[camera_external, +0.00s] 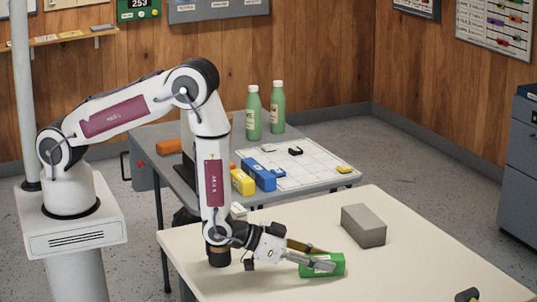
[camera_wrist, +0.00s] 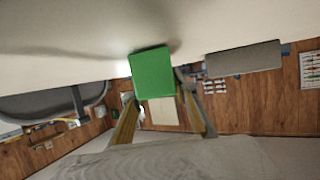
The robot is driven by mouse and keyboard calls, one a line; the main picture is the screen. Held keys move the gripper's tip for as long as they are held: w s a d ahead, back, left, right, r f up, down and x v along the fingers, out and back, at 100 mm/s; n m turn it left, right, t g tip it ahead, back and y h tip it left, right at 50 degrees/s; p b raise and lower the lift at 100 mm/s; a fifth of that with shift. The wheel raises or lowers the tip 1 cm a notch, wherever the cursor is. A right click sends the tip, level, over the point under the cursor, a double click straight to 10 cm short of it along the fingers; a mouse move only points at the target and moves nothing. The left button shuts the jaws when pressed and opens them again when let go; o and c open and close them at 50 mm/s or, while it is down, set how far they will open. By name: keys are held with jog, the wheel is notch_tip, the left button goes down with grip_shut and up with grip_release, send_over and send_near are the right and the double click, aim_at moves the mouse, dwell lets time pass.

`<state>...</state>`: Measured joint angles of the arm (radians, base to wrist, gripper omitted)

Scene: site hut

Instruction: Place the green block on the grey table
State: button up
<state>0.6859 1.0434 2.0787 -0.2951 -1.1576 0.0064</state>
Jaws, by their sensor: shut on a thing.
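My gripper (camera_external: 314,258) is shut on the green block (camera_external: 328,268), low over the cream table at the front. I cannot tell whether the block touches the cream top. In the wrist view the green block (camera_wrist: 152,73) sits between the two fingers, with a shadow on the cream surface beside it. The grey table (camera_external: 240,146) stands behind the cream one, to the left in the external view. My forearm hides part of it.
On the grey table are two green bottles (camera_external: 253,112), a blue block (camera_external: 260,175), a yellow block (camera_external: 242,182), an orange block (camera_external: 168,146) and a white grid sheet (camera_external: 300,168). A grey block (camera_external: 364,226) stands on the cream table (camera_external: 420,265) right of my gripper.

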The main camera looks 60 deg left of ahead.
jog(key=shift+f, duration=0.1)
jog(key=o, duration=1.2)
jog(key=shift+v, duration=0.95)
jog(key=shift+s+a+r, duration=0.25)
jog(key=shift+s+r, duration=0.4)
jog(key=shift+s+a+r, duration=0.25)
jog(key=shift+s+r, duration=0.4)
jog(key=shift+s, duration=0.05)
jog(key=shift+r, duration=2.9)
